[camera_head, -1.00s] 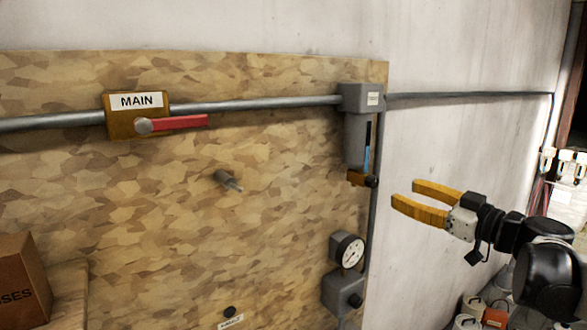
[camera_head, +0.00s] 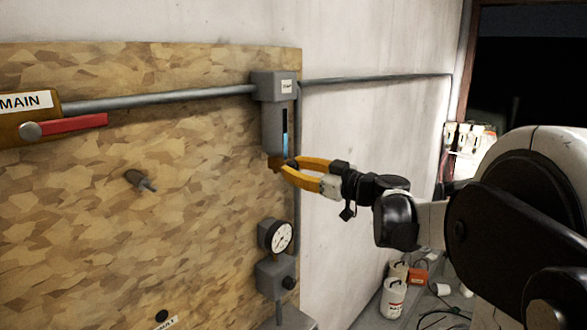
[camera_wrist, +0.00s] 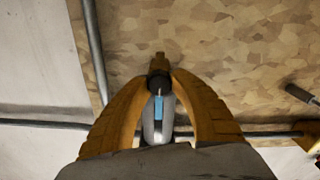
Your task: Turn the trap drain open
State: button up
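The grey filter trap (camera_head: 274,125) hangs on the pipe at the board's right edge; its sight strip (camera_head: 285,132) shows blue in the lower part. At its foot is the brass drain (camera_head: 273,163) with a small dark knob (camera_head: 291,164). My gripper (camera_head: 291,166) has its yellow fingers on either side of the knob. In the wrist view the dark knob (camera_wrist: 160,80) sits between the fingertips, with the brass drain (camera_wrist: 157,58) beyond it and the blue strip (camera_wrist: 158,106) between the fingers. The fingers look spread; I cannot tell whether they touch the knob.
A pressure gauge (camera_head: 276,237) and regulator box (camera_head: 275,276) are below the drain. The MAIN valve with red lever (camera_head: 75,125) is at left, and a peg (camera_head: 138,180) sticks out of the board. White containers (camera_head: 394,297) and cables lie low at right.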

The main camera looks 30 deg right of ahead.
grip_shut()
jog(key=m+b, duration=0.1)
jog(key=m, duration=0.2)
jog(key=shift+m, duration=0.4)
jog(key=m+b, duration=0.1)
jog(key=m, duration=0.3)
jog(key=shift+m, duration=0.3)
jog(key=m+b, duration=0.1)
jog(key=m, duration=0.4)
jog(key=shift+d, duration=0.1)
jog(key=shift+m, duration=2.3)
